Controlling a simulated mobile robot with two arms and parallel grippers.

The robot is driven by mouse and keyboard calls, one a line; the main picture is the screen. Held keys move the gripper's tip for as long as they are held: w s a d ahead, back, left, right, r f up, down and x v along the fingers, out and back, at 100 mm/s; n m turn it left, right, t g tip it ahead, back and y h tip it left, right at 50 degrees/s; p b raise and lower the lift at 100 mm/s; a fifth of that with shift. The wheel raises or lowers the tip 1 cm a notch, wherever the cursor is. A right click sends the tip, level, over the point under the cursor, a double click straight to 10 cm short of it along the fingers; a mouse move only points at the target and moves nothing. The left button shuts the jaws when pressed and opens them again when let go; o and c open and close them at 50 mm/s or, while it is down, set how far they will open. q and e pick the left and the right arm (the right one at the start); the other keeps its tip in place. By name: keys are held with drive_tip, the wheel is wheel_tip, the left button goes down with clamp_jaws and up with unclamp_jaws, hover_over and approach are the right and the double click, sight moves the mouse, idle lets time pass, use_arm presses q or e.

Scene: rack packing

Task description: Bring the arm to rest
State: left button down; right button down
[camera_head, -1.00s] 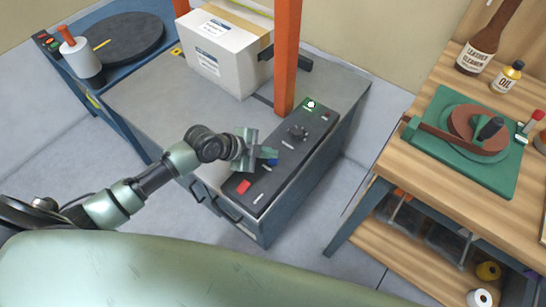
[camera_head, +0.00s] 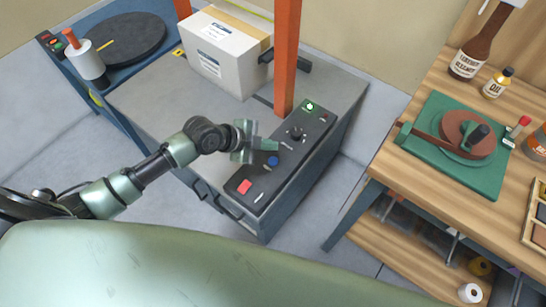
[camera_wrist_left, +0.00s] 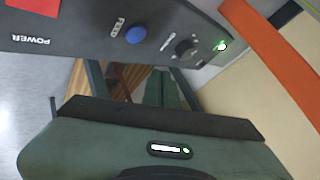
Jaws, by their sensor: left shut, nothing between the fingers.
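My left gripper (camera_head: 262,145) is shut and empty. It is at the near left edge of the black control panel (camera_head: 308,148), close to the blue button (camera_head: 272,160); I cannot tell if it touches the panel. The panel also has a red button (camera_head: 244,187), a dark knob (camera_head: 296,132) and a lit green light (camera_head: 309,107). In the left wrist view the blue button (camera_wrist_left: 136,34), the knob (camera_wrist_left: 183,46) and the green light (camera_wrist_left: 221,45) show beyond my gripper. My right gripper is not in view.
An orange post (camera_head: 286,60) rises beside the panel. A white box (camera_head: 225,55) stands on the grey cabinet (camera_head: 165,95) behind my arm. A wooden workbench (camera_head: 425,180) with a green mat (camera_head: 483,178) and bottles is at the right. Floor is clear between them.

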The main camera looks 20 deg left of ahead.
use_arm(q)
drive_tip(key=shift+f, duration=0.1)
idle(0.7)
drive_tip(key=shift+n+g, duration=0.4)
drive_tip(key=shift+n, duration=0.5)
drive_tip(key=s+d, duration=0.2)
drive_tip(key=s, duration=0.1)
drive_tip(key=s+d, duration=0.1)
drive_tip(key=s, duration=0.1)
drive_tip(key=shift+d+f, duration=0.15)
drive_tip(key=shift+f, duration=0.25)
drive_tip(key=s+a+r+n+g+y, duration=0.1)
drive_tip(key=s+a+n+y, duration=0.25)
drive_tip(key=s+n, duration=0.5)
drive_tip(key=s+a+r+n+g+y, duration=0.1)
drive_tip(key=s+a+r+n+y, duration=0.15)
drive_tip(key=s+a+n, duration=0.6)
drive_tip(key=s+d+f+m+g, duration=0.1)
drive_tip(key=d+f+m, duration=0.1)
drive_tip(key=f, duration=1.1)
drive_tip(key=s+d+f+m+g, duration=0.1)
drive_tip(key=s+d+f, duration=0.1)
drive_tip(key=f, duration=1.1)
drive_tip(key=s+a+f, duration=0.3)
drive_tip(key=s+f, duration=1.4)
drive_tip(key=shift+s+g, duration=0.2)
drive_tip(key=shift+g, duration=0.2)
